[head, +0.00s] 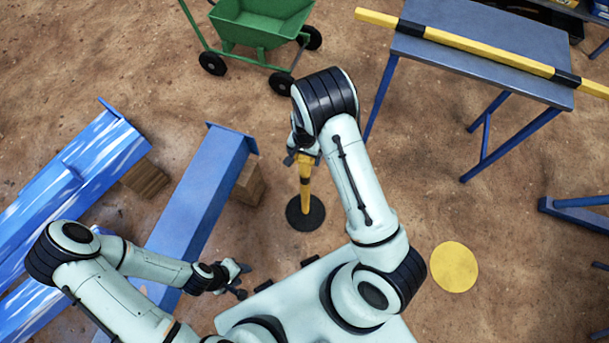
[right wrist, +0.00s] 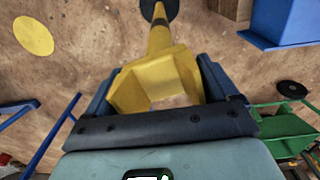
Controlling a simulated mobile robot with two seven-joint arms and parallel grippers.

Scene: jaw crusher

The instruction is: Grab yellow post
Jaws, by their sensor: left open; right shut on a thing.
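The yellow post (head: 305,184) stands upright on a round black base (head: 305,212) on the dirt ground, in the middle of the head view. My right gripper (head: 304,157) is shut on its top from above. In the right wrist view the yellow post (right wrist: 159,75) runs away from my right gripper (right wrist: 160,90), its wide yellow top between the two fingers and a dark band near the base. My left gripper (head: 238,280) is open and empty, low over the ground to the left of the post and apart from it.
Blue beams (head: 203,190) on wooden blocks (head: 249,184) lie left of the post. A green wheelbarrow (head: 262,22) stands behind it. A blue table (head: 485,50) with a yellow-black bar (head: 480,48) is at the upper right. A flat yellow disc (head: 454,267) lies on clear ground at right.

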